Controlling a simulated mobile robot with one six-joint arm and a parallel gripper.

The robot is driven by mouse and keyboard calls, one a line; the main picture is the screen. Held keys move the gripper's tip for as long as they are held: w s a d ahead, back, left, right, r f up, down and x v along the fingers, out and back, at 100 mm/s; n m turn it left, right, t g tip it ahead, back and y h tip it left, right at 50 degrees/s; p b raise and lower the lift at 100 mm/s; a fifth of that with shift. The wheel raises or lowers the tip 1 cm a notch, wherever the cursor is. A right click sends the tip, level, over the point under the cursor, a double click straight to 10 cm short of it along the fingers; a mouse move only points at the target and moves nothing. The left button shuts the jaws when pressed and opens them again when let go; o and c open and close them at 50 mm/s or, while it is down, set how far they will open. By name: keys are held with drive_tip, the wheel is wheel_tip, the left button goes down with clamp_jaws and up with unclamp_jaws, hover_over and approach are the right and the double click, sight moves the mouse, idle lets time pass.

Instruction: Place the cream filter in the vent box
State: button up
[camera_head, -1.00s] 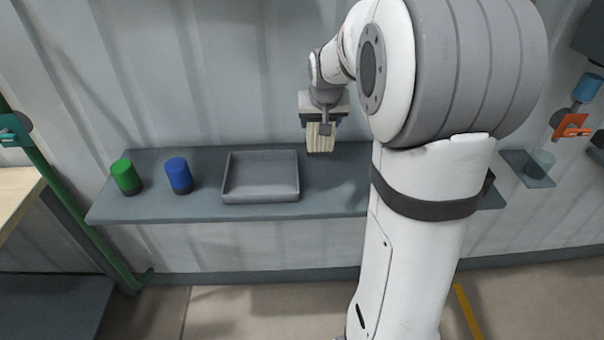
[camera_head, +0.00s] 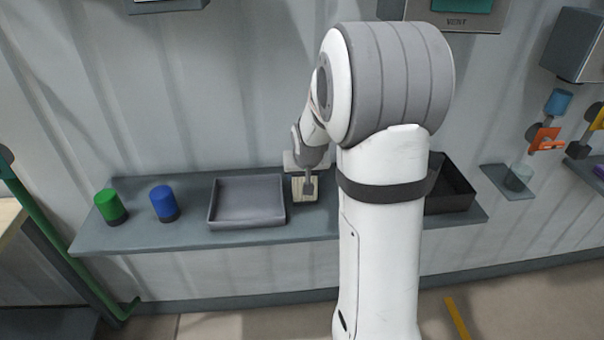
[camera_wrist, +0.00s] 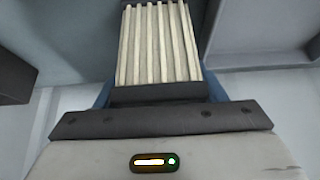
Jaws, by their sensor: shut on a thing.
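The cream filter (camera_wrist: 158,45) is a ribbed, pale block standing out from between the jaws in the wrist view. In the head view the filter (camera_head: 299,190) shows small, just right of the grey tray. My gripper (camera_head: 306,180) is shut on the filter, above or near the shelf; the gap to the shelf cannot be told.
A grey shelf (camera_head: 140,237) runs along the wall. It bears a green cylinder (camera_head: 110,206), a blue cylinder (camera_head: 163,203), an empty grey tray (camera_head: 247,222) and a black bin (camera_head: 458,190) partly behind my arm. A small shelf with a clear cup (camera_head: 518,177) is at right.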

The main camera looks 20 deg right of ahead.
drive_tip(key=o, duration=1.2)
drive_tip(key=shift+f, duration=0.1)
drive_tip(key=shift+c, duration=0.2)
